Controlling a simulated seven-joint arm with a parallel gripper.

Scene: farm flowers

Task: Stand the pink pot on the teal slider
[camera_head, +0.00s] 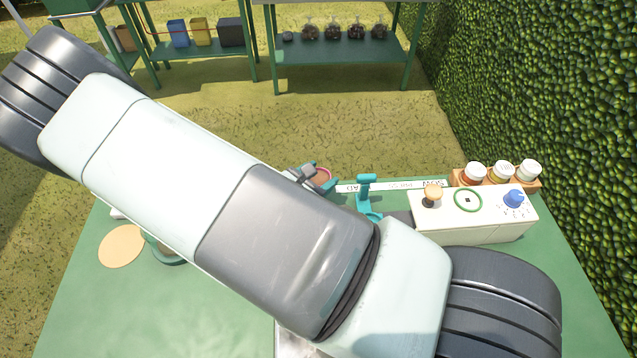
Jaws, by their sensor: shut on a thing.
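The pink pot (323,177) shows as a round pink rim with brown inside, just past the edge of my arm. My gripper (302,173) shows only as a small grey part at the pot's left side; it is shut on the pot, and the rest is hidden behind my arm. A teal piece (330,187) shows at the pot's lower right; I cannot tell whether the pot touches it. An upright teal part with a flat top (366,182) stands to the right, by a white lettered strip (405,186). I cannot tell which teal part is the slider.
A cream control box (475,222) with a wooden knob, green ring and blue knob stands at right. Several white-lidded jars (502,171) sit behind it. A tan disc (121,246) and a teal ring-shaped thing (168,255) lie at left. The green table's (110,310) front left is clear.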

